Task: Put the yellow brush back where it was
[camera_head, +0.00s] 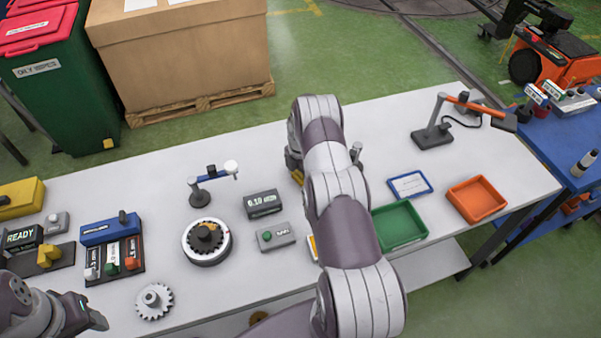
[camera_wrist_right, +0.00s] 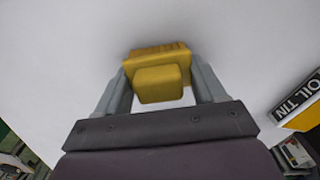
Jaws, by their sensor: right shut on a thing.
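The yellow brush (camera_wrist_right: 160,64) sits between the two fingers of my right gripper (camera_wrist_right: 157,82), which is shut on it, over the pale table top. In the head view, my right forearm hides most of that gripper; a yellow piece (camera_head: 292,162), apparently the brush, shows at its left edge. I cannot tell whether the brush touches the table. My left gripper (camera_head: 92,316) is at the lower left corner, away from the brush, and its jaw opening is unclear.
A label reading OIL TIN (camera_wrist_right: 300,102) shows at the right wrist view's edge. The table's back middle is fairly clear.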

